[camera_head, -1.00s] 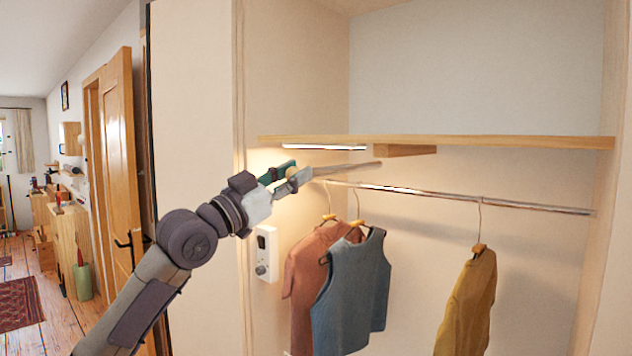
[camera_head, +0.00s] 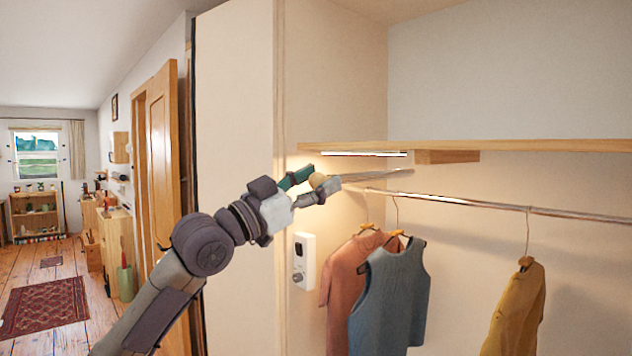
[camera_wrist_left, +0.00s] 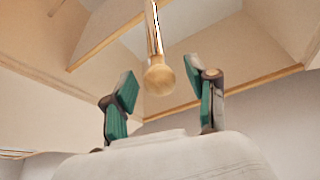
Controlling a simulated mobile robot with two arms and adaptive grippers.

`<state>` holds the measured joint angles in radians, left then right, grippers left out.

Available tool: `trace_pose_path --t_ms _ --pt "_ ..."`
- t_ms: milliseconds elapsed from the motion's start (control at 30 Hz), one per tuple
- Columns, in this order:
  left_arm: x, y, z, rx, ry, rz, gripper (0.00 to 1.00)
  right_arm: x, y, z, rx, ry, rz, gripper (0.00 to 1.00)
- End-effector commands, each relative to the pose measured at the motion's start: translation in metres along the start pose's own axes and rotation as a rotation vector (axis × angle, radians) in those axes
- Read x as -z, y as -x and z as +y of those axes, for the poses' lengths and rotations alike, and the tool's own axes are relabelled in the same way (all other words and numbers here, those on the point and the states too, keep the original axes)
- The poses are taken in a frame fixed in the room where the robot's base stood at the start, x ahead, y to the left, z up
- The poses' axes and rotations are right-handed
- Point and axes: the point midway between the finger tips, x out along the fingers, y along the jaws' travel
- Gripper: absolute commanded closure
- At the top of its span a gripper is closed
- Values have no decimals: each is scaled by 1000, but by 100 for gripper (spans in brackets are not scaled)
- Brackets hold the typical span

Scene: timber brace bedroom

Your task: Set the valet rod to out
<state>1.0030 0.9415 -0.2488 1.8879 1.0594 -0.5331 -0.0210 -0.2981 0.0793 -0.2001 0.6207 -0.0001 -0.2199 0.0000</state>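The valet rod (camera_head: 375,174) is a thin metal bar under the closet shelf, with a round wooden knob (camera_head: 318,180) on its near end. My left gripper (camera_head: 313,181) is at the knob in the head view. In the left wrist view, the knob (camera_wrist_left: 159,80) sits between the two green-padded fingers of the left gripper (camera_wrist_left: 161,82), with a visible gap on each side. The left gripper is open and holds nothing. My right gripper is not in view.
The shelf (camera_head: 560,146) runs just above, with a light strip (camera_head: 365,154) under it. A clothes rail (camera_head: 480,203) carries a salmon garment (camera_head: 340,270), a blue vest (camera_head: 390,300) and a mustard garment (camera_head: 515,305). A white wall box (camera_head: 304,260) is below the gripper.

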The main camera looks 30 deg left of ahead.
Motion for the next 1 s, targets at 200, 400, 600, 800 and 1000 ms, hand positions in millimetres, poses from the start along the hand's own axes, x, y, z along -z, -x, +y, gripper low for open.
trace_pose_path --t_ms 200,400,600,800,1000 --pt "0 1 0 1 -1 1 43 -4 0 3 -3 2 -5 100" --pt "-2 20 -2 3 -4 -2 43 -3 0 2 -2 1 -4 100" --pt "-3 55 -1 3 -3 -6 43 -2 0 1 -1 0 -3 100" --pt "-3 79 -2 4 0 -5 43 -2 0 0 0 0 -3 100" --pt "-3 97 0 0 4 -4 43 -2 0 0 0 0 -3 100"
